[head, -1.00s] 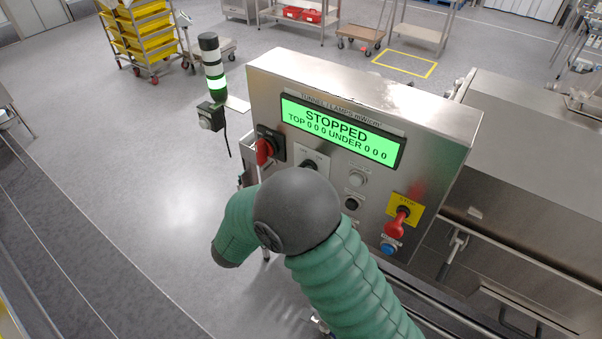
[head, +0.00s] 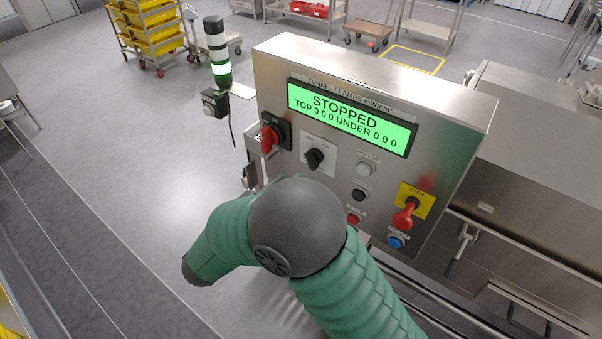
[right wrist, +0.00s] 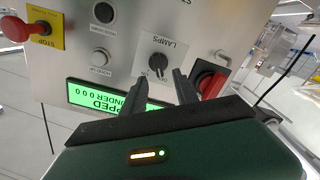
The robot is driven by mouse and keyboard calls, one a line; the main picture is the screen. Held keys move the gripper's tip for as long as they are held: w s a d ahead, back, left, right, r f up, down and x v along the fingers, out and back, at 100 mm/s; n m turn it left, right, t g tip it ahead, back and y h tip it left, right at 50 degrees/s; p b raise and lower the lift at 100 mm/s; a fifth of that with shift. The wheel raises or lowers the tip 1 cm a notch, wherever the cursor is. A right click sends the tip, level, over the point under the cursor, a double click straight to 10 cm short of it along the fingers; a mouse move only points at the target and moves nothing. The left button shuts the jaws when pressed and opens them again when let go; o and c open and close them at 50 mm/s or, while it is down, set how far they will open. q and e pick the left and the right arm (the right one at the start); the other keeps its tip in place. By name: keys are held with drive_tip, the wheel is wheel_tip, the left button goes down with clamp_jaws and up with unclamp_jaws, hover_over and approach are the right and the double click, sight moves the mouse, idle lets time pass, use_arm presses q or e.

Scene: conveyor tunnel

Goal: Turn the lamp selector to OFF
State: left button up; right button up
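The lamp selector (head: 314,159) is a black knob on a white plate on the steel control panel (head: 275,65). It shows whole in the head view, and upside down in the right wrist view (right wrist: 158,66) under the word LAMPS. I cannot tell surely which mark it points to. My right gripper (right wrist: 160,77) is open and empty; its two dark fingers point toward the selector, with the tips apart from each other and seemingly short of the knob. In the head view my green arm shows but the right gripper's fingers do not. My left gripper is not in view.
A red rotary switch (head: 268,138) sits beside the selector. The green display (head: 350,118) reads STOPPED, TOP 0 0 0 UNDER 0 0 0. A red stop control (head: 404,214) on a yellow plate, several buttons and a signal tower (head: 217,55) are nearby.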

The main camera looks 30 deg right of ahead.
drive_tip(key=b+v, duration=0.2)
drive_tip(key=v, duration=0.8)
drive_tip(key=shift+w+b, duration=0.2)
drive_tip(key=shift+b, duration=0.1)
